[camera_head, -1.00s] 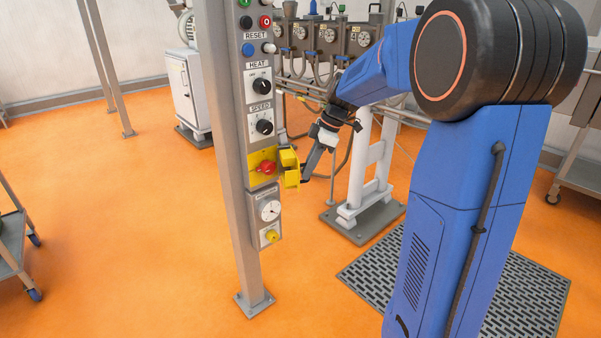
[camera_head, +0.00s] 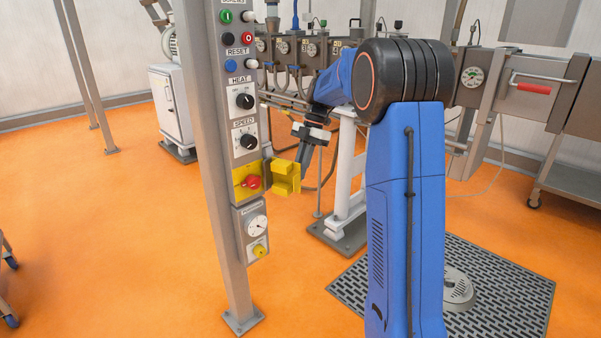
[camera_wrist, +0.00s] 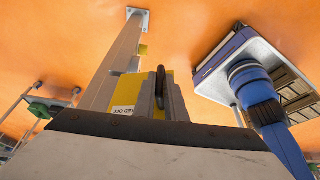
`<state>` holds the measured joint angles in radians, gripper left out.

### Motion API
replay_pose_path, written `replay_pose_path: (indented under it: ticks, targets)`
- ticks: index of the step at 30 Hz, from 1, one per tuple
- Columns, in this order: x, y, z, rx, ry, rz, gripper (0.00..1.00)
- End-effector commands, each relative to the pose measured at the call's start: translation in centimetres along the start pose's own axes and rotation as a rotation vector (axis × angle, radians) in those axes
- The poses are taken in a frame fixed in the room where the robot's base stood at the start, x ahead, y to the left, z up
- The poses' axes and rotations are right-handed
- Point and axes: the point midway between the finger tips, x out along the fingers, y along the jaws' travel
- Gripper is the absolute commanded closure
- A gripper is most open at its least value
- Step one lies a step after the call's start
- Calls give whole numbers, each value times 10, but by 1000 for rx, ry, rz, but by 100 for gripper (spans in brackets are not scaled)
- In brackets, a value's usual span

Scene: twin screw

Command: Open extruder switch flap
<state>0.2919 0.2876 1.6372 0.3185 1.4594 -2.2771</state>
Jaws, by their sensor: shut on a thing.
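The yellow switch flap (camera_head: 285,179) stands swung out to the right of its yellow plate on the control post, so the red switch knob (camera_head: 253,181) is uncovered. My gripper (camera_head: 302,169) reaches in from the right and is shut on the flap at its outer side. In the wrist view, my gripper (camera_wrist: 166,103) is close against the flap's yellow face (camera_wrist: 126,92), which bears a label partly reading "OFF". A dark upright piece shows between the grey fingers there. The exact grip point is partly hidden.
The grey control post (camera_head: 207,150) carries several buttons and the heat and speed dials (camera_head: 245,141) above the flap. A gauge (camera_head: 256,226) and yellow button sit below. The extruder's white stand (camera_head: 347,180) is behind my arm. Open orange floor lies left.

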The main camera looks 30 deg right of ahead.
Motion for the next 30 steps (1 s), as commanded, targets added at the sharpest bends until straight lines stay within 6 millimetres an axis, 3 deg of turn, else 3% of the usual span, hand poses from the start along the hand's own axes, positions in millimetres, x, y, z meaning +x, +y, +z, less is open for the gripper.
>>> replay_pose_path:
  ticks: [19, 20, 21, 30]
  targets:
    - [-2, 6, 2, 2, 0, 3, 100]
    - [-2, 6, 2, 2, 0, 3, 82]
    - [-2, 6, 2, 2, 0, 3, 72]
    - [-2, 5, 2, 2, 0, 2, 72]
